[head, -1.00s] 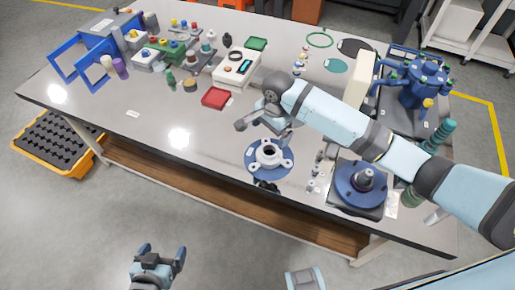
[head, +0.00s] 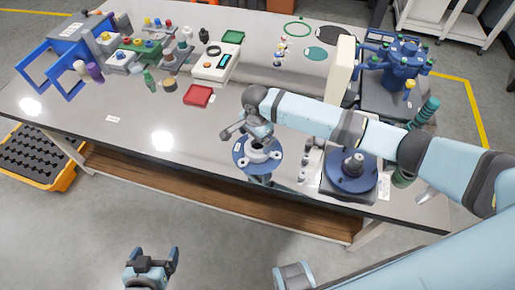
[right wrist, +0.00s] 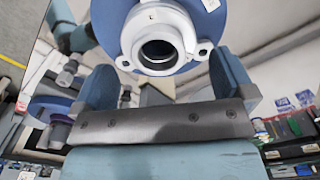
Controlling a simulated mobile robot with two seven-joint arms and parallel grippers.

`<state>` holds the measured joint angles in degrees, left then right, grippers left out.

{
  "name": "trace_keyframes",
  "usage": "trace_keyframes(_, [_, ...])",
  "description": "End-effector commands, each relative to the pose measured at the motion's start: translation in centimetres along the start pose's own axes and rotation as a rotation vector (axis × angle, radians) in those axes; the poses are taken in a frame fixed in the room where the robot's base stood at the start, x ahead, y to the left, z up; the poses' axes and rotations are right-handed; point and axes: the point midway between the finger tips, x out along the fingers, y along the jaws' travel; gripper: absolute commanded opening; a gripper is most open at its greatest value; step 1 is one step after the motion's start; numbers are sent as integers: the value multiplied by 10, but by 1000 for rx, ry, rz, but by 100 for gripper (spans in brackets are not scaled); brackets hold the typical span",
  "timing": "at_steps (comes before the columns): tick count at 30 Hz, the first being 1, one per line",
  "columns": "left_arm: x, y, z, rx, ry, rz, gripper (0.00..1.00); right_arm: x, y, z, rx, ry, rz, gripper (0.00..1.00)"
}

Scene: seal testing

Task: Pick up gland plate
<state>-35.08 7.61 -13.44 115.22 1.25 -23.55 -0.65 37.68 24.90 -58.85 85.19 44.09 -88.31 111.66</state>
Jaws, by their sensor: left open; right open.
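The gland plate looks to be the pale grey flanged ring with side ears and a round central hole, on a round blue base (head: 238,163) near the table's front edge. The ring (right wrist: 131,44) fills the top middle of the right wrist view. My right gripper (right wrist: 164,82) is open, with its two blue fingers apart and the ring ahead between their lines. No grip on it shows. In the head view my right wrist and arm partly cover the ring. My left gripper (head: 152,257) is open and empty, low in front of the table.
A blue disc with a dark hub (head: 353,162) stands right of the ring, with small parts between them. A red tray (head: 198,95), a white device (head: 213,68) and a blue multi-armed fixture (head: 395,65) stand further back.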

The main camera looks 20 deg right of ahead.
Motion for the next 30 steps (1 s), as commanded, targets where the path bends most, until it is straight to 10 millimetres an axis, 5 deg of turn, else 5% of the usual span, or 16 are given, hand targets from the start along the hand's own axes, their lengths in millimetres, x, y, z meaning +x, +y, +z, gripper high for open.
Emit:
trace_keyframes(6, [2, -1, 2, -2, 0, -1, 94, 32, 3, 1, 0, 1, 1, 100])
trace_keyframes(15, [2, -1, 1, -2, 1, -1, 94, 38, 3, 1, 0, 1, 0, 100])
trace_keyframes(23, [2, -1, 1, -2, 1, -1, 94, 38, 3, 1, 0, 1, 0, 45])
trace_keyframes(30, [2, 0, 0, -2, 1, 0, 94, 36, 2, 1, 0, 0, -1, 45])
